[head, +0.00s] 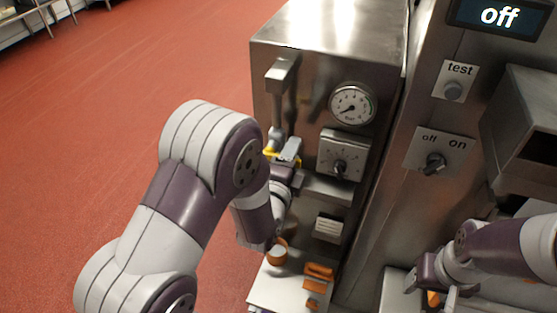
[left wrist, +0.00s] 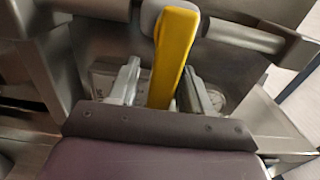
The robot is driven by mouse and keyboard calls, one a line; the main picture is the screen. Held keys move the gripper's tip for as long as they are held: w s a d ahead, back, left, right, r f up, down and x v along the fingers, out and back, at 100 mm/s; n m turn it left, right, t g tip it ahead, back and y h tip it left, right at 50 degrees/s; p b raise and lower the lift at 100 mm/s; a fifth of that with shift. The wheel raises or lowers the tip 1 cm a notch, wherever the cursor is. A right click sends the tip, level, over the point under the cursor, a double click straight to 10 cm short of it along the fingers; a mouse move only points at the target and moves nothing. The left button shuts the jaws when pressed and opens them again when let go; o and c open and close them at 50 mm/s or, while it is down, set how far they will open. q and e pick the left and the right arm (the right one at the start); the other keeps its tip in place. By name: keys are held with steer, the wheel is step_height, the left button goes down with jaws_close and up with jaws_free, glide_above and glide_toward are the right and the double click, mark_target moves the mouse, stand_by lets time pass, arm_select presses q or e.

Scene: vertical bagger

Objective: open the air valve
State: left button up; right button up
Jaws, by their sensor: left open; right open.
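The air valve's yellow lever (left wrist: 173,58) stands between the two fingers of my left gripper (left wrist: 158,87) in the left wrist view. The fingers are open, with one on each side of it, and I cannot tell whether either touches it. In the head view only a small yellow part of the lever (head: 269,153) shows, below a vertical metal pipe (head: 278,95). My left gripper (head: 287,156) is there, partly hidden by my own arm. My right gripper (head: 436,297) is open at the lower right, partly cut off by the frame edge, away from the valve.
The steel cabinet (head: 325,30) carries a round pressure gauge (head: 352,104) and a dial box (head: 341,160) right of the valve. An off/on switch (head: 435,163), a test button (head: 453,91) and a display (head: 500,15) reading "off" are further right. The red floor (head: 130,90) is clear.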

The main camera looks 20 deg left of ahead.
mark_target(276, 135)
arm_select(q)
steer(key=c, duration=0.9)
steer(key=a+r+n, duration=0.1)
steer(key=n, duration=0.3)
steer(key=r+n, duration=0.2)
steer(key=n, duration=0.2)
steer(key=a+r+n, duration=0.1)
steer(key=n, duration=0.3)
steer(key=shift+a+r, duration=0.3)
steer(key=shift+a, duration=0.05)
steer(key=n, duration=0.1)
steer(key=a+n, duration=0.1)
steer(key=n, duration=0.1)
steer(key=shift+a+r, duration=0.1)
steer(key=shift+r, duration=0.2)
steer(key=n, duration=0.1)
steer(key=a+n+b, duration=0.1)
steer(key=n, duration=0.1)
steer(key=shift+w+a+r, duration=0.1)
steer(key=shift+a, duration=0.1)
steer(key=shift+r, duration=0.1)
steer(key=o, duration=1.2)
steer(key=shift+c, duration=0.2)
